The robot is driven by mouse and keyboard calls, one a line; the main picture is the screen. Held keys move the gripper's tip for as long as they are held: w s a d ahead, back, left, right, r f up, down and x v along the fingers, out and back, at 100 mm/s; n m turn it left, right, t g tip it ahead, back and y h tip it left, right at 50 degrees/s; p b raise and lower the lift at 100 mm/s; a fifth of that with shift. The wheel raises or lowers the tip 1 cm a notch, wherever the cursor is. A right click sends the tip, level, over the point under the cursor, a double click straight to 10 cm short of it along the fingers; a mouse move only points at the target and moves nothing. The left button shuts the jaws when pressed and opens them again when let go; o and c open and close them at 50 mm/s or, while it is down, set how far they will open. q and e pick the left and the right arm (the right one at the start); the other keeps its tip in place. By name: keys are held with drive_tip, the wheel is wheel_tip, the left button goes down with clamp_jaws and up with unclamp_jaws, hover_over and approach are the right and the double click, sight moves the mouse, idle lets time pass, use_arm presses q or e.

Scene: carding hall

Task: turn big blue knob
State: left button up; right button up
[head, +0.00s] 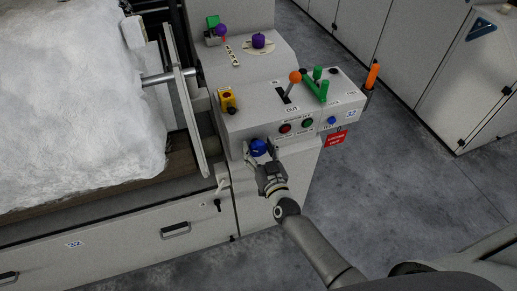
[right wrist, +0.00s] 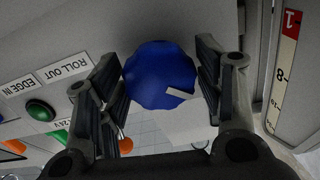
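The big blue knob (head: 259,147) is on the front face of the grey control console (head: 255,103) in the head view. In the right wrist view the knob (right wrist: 158,72) is round and faceted, with a pale pointer mark at its lower right. My right gripper (head: 261,158) is at the knob, and its fingers (right wrist: 162,88) stand spread on either side of it. The fingertips are very close to the knob's sides; whether they touch it cannot be told. My left gripper is not in view.
Red (head: 285,128) and green (head: 307,123) buttons and a small blue button (head: 332,120) sit right of the knob. Orange-topped (head: 295,77) and green (head: 315,87) levers stand on top. White fibre (head: 70,100) lies at left. The floor (head: 400,190) at right is clear.

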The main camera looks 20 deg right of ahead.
drive_tip(key=c, duration=0.6)
drive_tip(key=shift+o, duration=0.2)
drive_tip(key=shift+m, duration=0.3)
drive_tip(key=m, duration=0.3)
drive_tip(key=shift+f+b, duration=0.1)
drive_tip(key=shift+b, duration=0.2)
drive_tip(key=shift+m+b, duration=0.35)
drive_tip(key=shift+m, duration=1.65)
drive_tip(key=o, duration=1)
drive_tip(key=shift+d, duration=0.1)
drive_tip(key=shift+o, duration=0.2)
